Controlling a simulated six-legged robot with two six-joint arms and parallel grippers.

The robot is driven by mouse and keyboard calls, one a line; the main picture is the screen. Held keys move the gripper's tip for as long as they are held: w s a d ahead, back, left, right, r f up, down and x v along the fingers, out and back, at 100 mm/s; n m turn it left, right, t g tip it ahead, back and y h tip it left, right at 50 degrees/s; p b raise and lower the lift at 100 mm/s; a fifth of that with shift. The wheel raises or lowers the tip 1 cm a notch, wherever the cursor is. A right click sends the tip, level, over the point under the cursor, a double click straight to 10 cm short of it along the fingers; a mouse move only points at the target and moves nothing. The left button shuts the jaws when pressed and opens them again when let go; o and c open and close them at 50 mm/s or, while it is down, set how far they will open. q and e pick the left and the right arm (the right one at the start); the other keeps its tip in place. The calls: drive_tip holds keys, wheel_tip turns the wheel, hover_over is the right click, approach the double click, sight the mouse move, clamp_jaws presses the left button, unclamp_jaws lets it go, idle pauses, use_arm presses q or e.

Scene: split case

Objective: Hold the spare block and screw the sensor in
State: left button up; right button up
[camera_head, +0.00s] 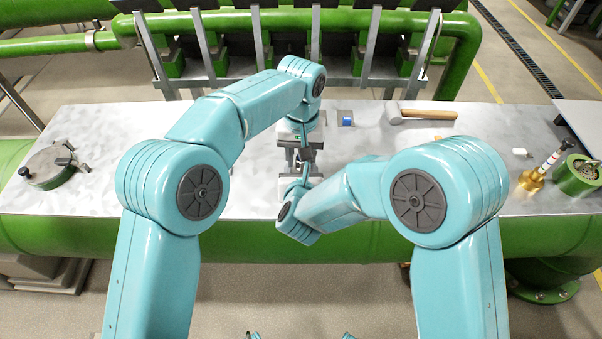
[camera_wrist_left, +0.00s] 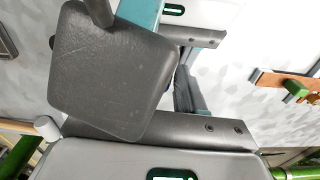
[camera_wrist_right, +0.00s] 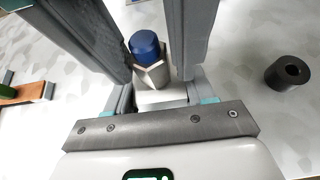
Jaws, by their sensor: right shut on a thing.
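The sensor (camera_wrist_right: 150,62), with a blue cap and a silver hex body, stands upright in the right wrist view on the pale spare block (camera_wrist_right: 162,98). How deep it sits there cannot be seen. My right gripper (camera_wrist_right: 162,92) is shut on the spare block. My left gripper (camera_head: 303,165) points down over the table from above. A dark grey pad (camera_wrist_left: 110,75) blocks much of the left wrist view, hiding the sensor there. In the head view my arms largely hide the block.
A hammer (camera_head: 430,114) and a small blue item (camera_head: 346,121) lie behind my grippers on the metal table (camera_head: 240,190). A round lidded fixture (camera_head: 48,167) is far left. A brass stand (camera_head: 531,180) and green cup (camera_head: 577,178) are far right.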

use_arm(q)
drive_tip(key=shift+r, duration=0.1)
drive_tip(key=shift+r, duration=2.95)
drive_tip(key=shift+r, duration=0.1)
drive_tip(key=shift+r, duration=0.3)
drive_tip(key=shift+f, duration=3.5)
clamp_jaws()
unclamp_jaws()
